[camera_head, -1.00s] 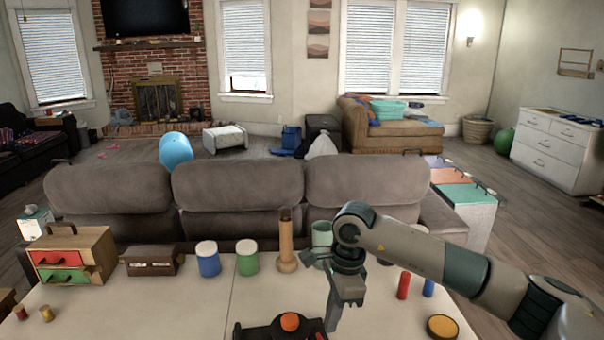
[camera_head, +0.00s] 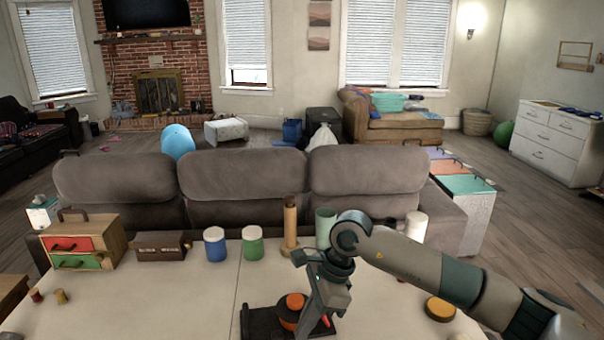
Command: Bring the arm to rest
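My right arm comes in from the right over the white table (camera_head: 150,305). Its gripper (camera_head: 312,328) points down beside a dark stand with an orange knob (camera_head: 291,308) and covers part of it. I cannot tell whether the gripper touches the stand or whether its fingers are open. I see nothing held in it. My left gripper is not in view.
Along the table's far side stand a small drawer box (camera_head: 82,245), a brown case (camera_head: 160,246), a blue jar (camera_head: 215,245), a green jar (camera_head: 253,245), a wooden cylinder (camera_head: 290,223) and a pale green cup (camera_head: 324,226). A yellow-topped disc (camera_head: 440,308) lies at the right. A grey sofa (camera_head: 240,185) stands behind.

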